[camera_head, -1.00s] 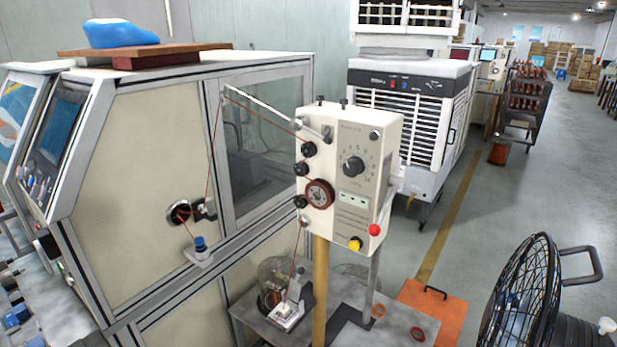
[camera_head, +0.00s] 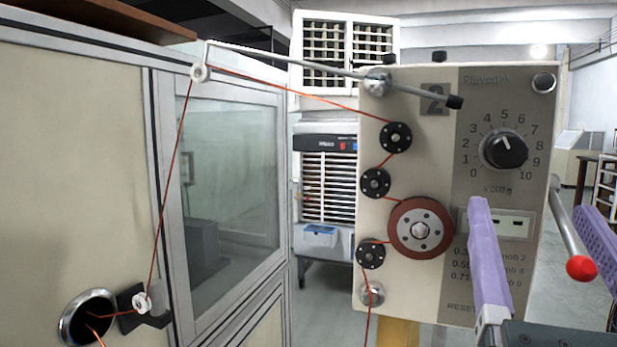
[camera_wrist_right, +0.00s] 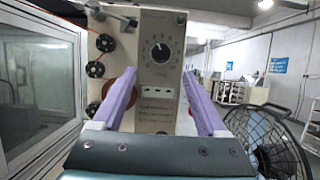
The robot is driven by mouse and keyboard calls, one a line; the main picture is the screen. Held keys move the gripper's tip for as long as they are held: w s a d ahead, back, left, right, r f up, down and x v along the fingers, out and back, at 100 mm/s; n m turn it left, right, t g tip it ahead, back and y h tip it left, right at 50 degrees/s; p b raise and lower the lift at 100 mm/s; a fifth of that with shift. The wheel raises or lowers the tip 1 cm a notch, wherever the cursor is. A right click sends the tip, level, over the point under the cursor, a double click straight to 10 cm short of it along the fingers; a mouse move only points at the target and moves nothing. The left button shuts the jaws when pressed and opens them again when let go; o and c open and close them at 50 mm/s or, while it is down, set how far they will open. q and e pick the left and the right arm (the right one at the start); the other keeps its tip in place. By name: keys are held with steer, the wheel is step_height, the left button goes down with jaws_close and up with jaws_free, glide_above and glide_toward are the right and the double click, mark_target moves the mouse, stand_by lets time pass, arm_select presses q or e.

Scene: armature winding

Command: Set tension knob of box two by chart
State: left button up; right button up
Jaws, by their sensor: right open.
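The tension box (camera_head: 410,90), cream with a "2" label, fills the right of the head view. Its black tension knob (camera_head: 505,150) sits in a 0 to 10 dial, its pale mark near 5. The knob also shows in the right wrist view (camera_wrist_right: 160,53). My left gripper is out of view.
Orange wire runs over a guide arm (camera_head: 290,62), black rollers (camera_head: 396,137) and a brown wheel (camera_head: 410,215) on the box's left. A red ball-ended lever (camera_head: 580,267) sticks out at the right. In the right wrist view, a black fan (camera_wrist_right: 265,140) stands at right.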

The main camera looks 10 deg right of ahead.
mark_target(510, 158)
steer(key=p+x, duration=0.1)
steer(key=x, duration=0.2)
steer(key=p+x, duration=0.4)
steer(key=x, duration=0.1)
steer(key=shift+w+d+r, duration=0.1)
steer(key=shift+d+r, duration=0.1)
steer(key=shift+r, duration=0.25)
steer(key=shift+w+d, duration=0.2)
steer(key=shift+w, duration=0.1)
steer(key=shift+c, duration=0.3)
steer(key=c, duration=0.3)
jaws_close()
